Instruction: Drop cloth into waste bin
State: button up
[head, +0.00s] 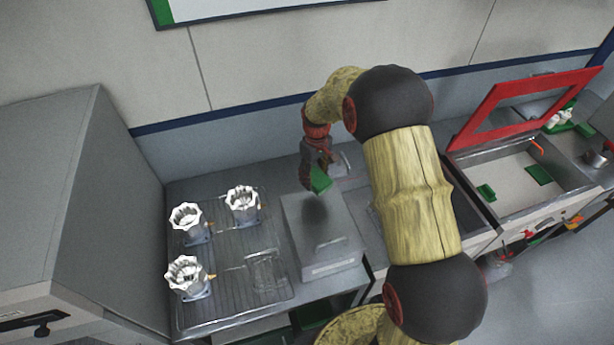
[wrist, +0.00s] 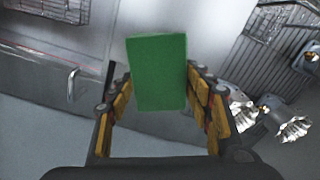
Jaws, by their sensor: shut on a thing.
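My gripper (head: 316,170) is shut on a green cloth (head: 321,182), which looks like a flat rectangular piece. In the wrist view the cloth (wrist: 158,72) sits between the yellow-padded fingers (wrist: 157,92). In the head view the gripper hangs above the back part of a grey metal box (head: 335,228) with a handle on its top. A dark shadow lies on the box below the cloth, and the cloth appears apart from it. No waste bin is clearly recognisable; I cannot tell whether this box is it.
A wire rack (head: 235,268) with several white-topped metal housings (head: 190,272) is left of the box. At right, an open basin (head: 515,185) under a raised red frame (head: 490,105) holds green pieces (head: 538,175). A big grey cabinet (head: 80,190) stands far left.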

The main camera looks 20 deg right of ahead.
aim_at(313, 309)
jog(key=k+j, duration=0.1)
jog(key=k, duration=1.05)
